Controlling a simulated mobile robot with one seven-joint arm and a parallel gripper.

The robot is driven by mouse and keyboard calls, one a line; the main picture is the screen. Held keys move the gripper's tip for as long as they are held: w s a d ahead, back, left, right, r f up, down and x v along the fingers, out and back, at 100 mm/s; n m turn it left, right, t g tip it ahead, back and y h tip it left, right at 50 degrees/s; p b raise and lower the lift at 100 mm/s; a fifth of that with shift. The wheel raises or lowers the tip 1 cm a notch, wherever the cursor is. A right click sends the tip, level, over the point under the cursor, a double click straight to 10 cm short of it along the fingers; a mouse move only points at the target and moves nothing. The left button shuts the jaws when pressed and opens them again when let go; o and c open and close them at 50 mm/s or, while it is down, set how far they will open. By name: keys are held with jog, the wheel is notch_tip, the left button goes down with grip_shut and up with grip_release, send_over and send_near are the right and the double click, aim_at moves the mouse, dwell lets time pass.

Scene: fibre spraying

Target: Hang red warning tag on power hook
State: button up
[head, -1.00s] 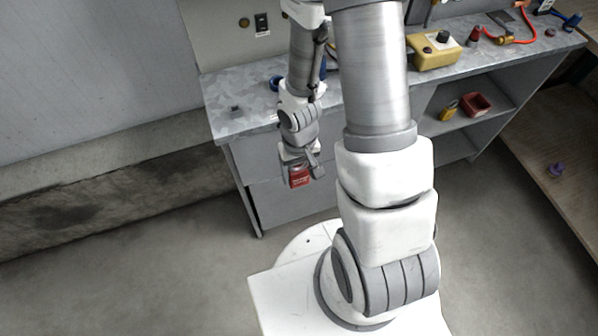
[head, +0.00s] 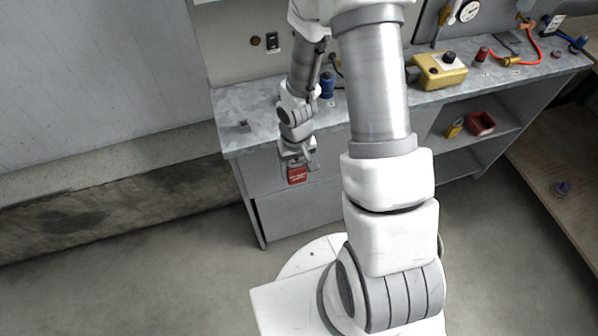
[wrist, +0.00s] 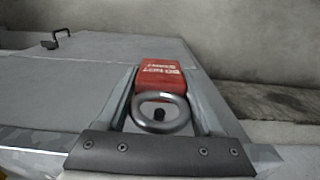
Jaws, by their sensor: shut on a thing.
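The red warning tag (head: 298,175) hangs at the end of my gripper (head: 298,156), in front of the bench's grey front panel. In the wrist view, my gripper (wrist: 160,92) is shut on the tag (wrist: 161,72), with white lettering upside down. Its metal ring (wrist: 160,112) lies between the fingers, towards the palm. On the wall above the bench, a dark switch plate (head: 272,42) has a small round brownish knob (head: 255,40) beside it. I cannot tell whether this knob is the power hook. The tag is well apart from both.
The metal-topped bench (head: 228,107) bears a small grey piece (head: 244,126), a blue cylinder (head: 327,85) and a yellow box (head: 440,71). A red bin (head: 481,123) sits on its shelf. A dark handle-like piece (wrist: 55,40) shows in the wrist view. Floor at left is clear.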

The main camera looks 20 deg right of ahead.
jog(key=shift+w, duration=1.05)
jog(key=shift+w+f+b, duration=0.35)
jog(key=shift+w+f, duration=0.3)
jog(key=o, duration=1.6)
notch_tip(320, 180, up, 17)
jog(key=shift+s+r+p, duration=0.1)
jog(key=shift+r+p, duration=0.1)
jog(key=shift+p, duration=1)
jog(key=shift+r, duration=0.1)
